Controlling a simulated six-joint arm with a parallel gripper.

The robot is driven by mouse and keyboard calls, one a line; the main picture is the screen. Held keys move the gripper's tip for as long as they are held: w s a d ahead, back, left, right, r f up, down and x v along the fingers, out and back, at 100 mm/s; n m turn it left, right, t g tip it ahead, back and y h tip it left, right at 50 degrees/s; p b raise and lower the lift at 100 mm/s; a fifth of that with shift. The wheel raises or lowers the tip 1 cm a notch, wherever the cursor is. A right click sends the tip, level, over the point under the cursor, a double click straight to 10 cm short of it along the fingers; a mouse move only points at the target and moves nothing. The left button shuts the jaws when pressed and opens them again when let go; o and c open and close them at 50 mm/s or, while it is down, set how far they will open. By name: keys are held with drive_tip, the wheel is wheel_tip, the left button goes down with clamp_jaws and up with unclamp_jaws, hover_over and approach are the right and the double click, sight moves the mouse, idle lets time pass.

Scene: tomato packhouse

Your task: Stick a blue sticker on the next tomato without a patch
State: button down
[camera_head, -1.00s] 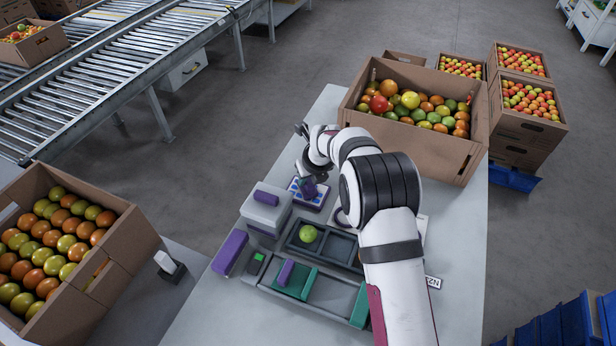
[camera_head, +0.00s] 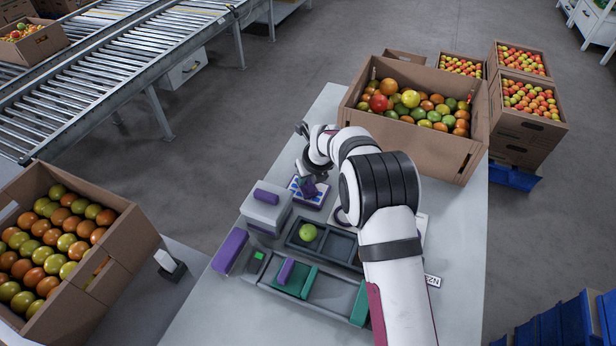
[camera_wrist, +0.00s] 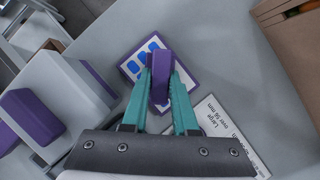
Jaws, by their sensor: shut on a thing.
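My gripper (camera_wrist: 160,85) is shut on a purple applicator (camera_wrist: 161,72), with one teal finger on each side of it. The applicator is over the sticker sheet (camera_wrist: 132,74), which has blue stickers and a purple border. I cannot tell whether its lower end touches the sheet. In the head view my gripper (camera_head: 306,177) is at the sheet (camera_head: 318,199), behind the tray. A yellow-green tomato (camera_head: 308,232) sits in the left compartment of the dark grey tray (camera_head: 293,243). No patch shows on the side I see.
A pale box with a purple handle (camera_head: 265,197) stands left of the sheet. A teal tray (camera_head: 297,288) and a purple block (camera_head: 229,252) are nearer. A large carton of tomatoes (camera_head: 462,155) stands at the back of the table. A white size card (camera_wrist: 220,125) lies beside the sheet.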

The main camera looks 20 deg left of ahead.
drive_tip(key=shift+s+f, duration=0.1)
drive_tip(key=shift+f, duration=0.05)
drive_tip(key=shift+r, duration=3.6)
drive_tip(key=s+d+r+n+g, duration=0.1)
drive_tip(key=s+d+n, duration=0.25)
drive_tip(key=d, duration=0.35)
drive_tip(key=s+d+r+n+g+y, duration=0.1)
drive_tip(key=s+d+r+n, duration=0.15)
drive_tip(key=s+d, duration=0.35)
drive_tip(key=s+d+n+g, duration=0.1)
drive_tip(key=s+d+n, duration=0.2)
drive_tip(key=d, duration=0.5)
drive_tip(key=shift+w+d+f, duration=0.1)
drive_tip(key=shift+w+f, duration=0.05)
drive_tip(key=shift+f, duration=1.15)
drive_tip(key=shift+w+d+f, duration=0.1)
drive_tip(key=shift+f, duration=1.2)
drive_tip(key=shift+f, duration=0.55)
